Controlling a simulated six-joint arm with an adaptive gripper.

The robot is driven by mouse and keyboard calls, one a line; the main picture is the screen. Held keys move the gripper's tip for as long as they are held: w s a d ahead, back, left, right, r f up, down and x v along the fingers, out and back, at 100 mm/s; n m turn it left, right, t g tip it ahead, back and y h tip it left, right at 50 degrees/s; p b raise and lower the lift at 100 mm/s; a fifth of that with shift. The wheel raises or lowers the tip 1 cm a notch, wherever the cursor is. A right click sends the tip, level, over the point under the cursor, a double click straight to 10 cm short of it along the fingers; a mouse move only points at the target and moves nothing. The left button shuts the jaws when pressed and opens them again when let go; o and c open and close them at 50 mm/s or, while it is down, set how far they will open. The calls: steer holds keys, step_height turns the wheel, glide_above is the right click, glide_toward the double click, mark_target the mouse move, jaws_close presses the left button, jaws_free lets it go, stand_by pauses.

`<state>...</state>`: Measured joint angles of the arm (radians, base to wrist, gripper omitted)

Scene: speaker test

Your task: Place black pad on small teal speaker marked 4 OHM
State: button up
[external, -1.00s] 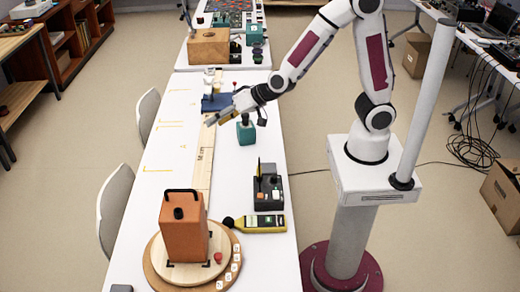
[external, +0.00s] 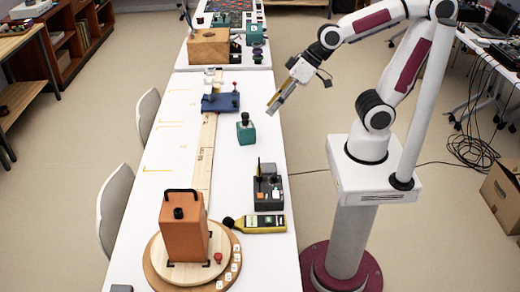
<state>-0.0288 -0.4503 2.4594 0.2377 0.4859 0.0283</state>
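A small teal speaker (external: 246,134) stands on the white table, near its right edge at mid-length. A black knob-like piece (external: 245,118) sits on top of it; I cannot tell if this is the black pad. The 4 OHM marking is too small to read. My gripper (external: 271,109) is raised to the right of the teal speaker, apart from it, and points down and left. I see nothing clearly held in it. Its fingers are too small and edge-on to tell whether they are open or shut.
An orange box (external: 184,228) stands on a round wooden turntable (external: 153,262) at the front. A dark device (external: 267,188) and a yellow meter (external: 262,223) lie right of a long ruler (external: 205,160). A blue stand (external: 221,102) is behind. The table's left side is mostly clear.

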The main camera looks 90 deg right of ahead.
steer(key=s+d+n+g+h, duration=0.1)
steer(key=s+d, duration=0.3)
steer(key=s, duration=0.8)
steer(key=shift+r+n+g+h, duration=0.15)
steer(key=shift+n+g+h, duration=0.15)
steer(key=shift+n+g, duration=0.15)
steer(key=shift+s, duration=0.1)
stand_by(0.3)
